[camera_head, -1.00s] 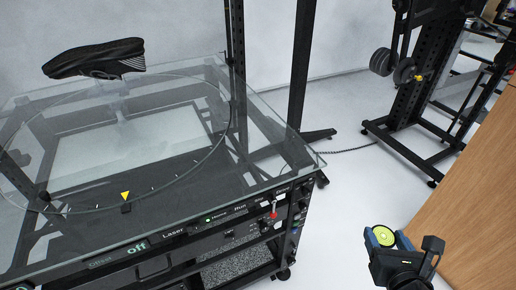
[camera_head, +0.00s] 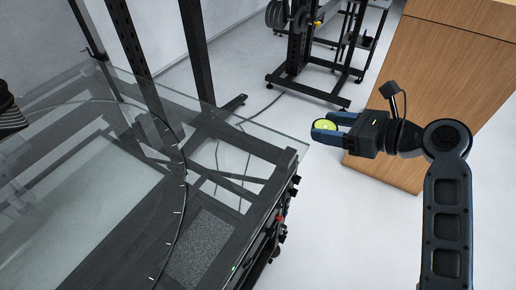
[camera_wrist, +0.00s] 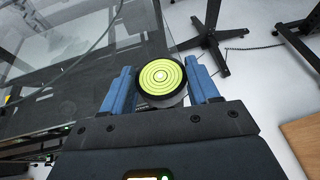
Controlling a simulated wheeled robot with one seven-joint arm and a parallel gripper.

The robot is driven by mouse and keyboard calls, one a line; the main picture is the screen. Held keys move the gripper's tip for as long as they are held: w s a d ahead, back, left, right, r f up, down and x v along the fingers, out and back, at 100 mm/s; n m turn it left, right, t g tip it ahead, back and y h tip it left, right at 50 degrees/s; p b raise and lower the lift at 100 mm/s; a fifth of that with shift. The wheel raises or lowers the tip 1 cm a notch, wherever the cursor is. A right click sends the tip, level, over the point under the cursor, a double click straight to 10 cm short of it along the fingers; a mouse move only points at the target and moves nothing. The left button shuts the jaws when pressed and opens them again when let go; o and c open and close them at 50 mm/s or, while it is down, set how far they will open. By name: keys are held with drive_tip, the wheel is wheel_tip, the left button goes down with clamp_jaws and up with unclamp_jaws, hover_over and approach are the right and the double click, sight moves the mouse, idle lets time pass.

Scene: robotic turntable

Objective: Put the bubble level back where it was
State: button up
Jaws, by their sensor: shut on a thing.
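The bubble level is a round, yellow-green disc with dark rings and a black rim. In the head view the bubble level (camera_head: 325,125) sits between the blue fingers of my gripper (camera_head: 328,121), held in the air just right of the glass table's near-right corner. In the wrist view the bubble level (camera_wrist: 160,77) is gripped between both blue fingers of my gripper (camera_wrist: 161,82), its ringed face toward the camera. The glass-topped turntable (camera_head: 235,133) fills the left of the head view; a dark shoe (camera_head: 10,115) is cut off at the left edge.
A wooden cabinet (camera_head: 440,90) stands behind my arm on the right. A black rack with weights (camera_head: 300,50) stands at the back. Dark upright posts (camera_head: 197,50) rise behind the glass. The glass near its right corner is clear.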

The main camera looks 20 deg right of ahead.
drive_tip(key=shift+w+a, duration=0.25)
drive_tip(key=shift+a, duration=0.1)
hover_over(274, 161)
wheel_tip(274, 161, down, 7)
drive_tip(key=shift+r, duration=0.2)
drive_tip(key=shift+f, duration=2)
drive_tip(key=shift+f, duration=0.15)
drive_tip(key=o, duration=1.2)
drive_tip(key=v, duration=1.2)
drive_tip(key=shift+r, duration=0.2)
